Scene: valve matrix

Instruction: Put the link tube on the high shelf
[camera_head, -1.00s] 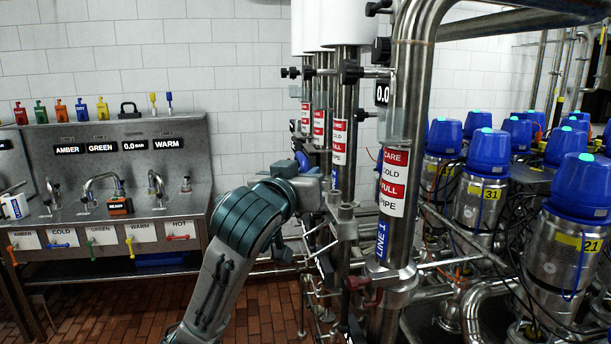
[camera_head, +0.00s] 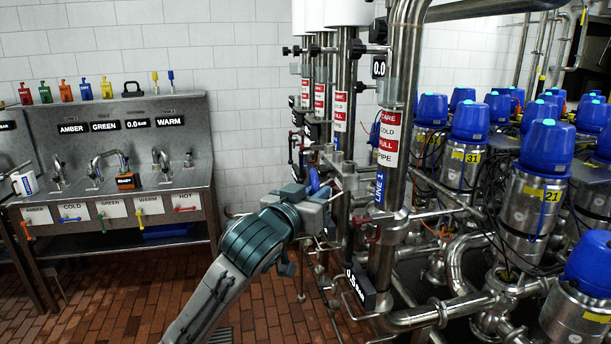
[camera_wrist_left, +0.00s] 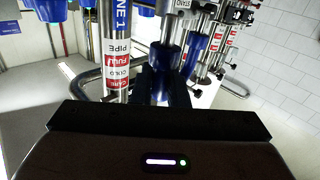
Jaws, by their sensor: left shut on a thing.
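My left gripper (camera_head: 332,192) is shut in front of the vertical steel pipes. In the head view, steel fittings and a blue part crowd around the fingers, so I cannot clearly separate the tube from the pipework. No shelf is clearly identifiable as the high shelf. A steel ledge (camera_head: 150,97) tops the sink panel at the left. My right gripper is out of view.
A thick steel pipe (camera_head: 398,90) with a red-and-white label stands just right of my gripper. Blue-capped pumps (camera_head: 541,150) fill the right side. A steel sink unit (camera_head: 75,190) with taps is at the left. The brick floor (camera_head: 110,305) there is open.

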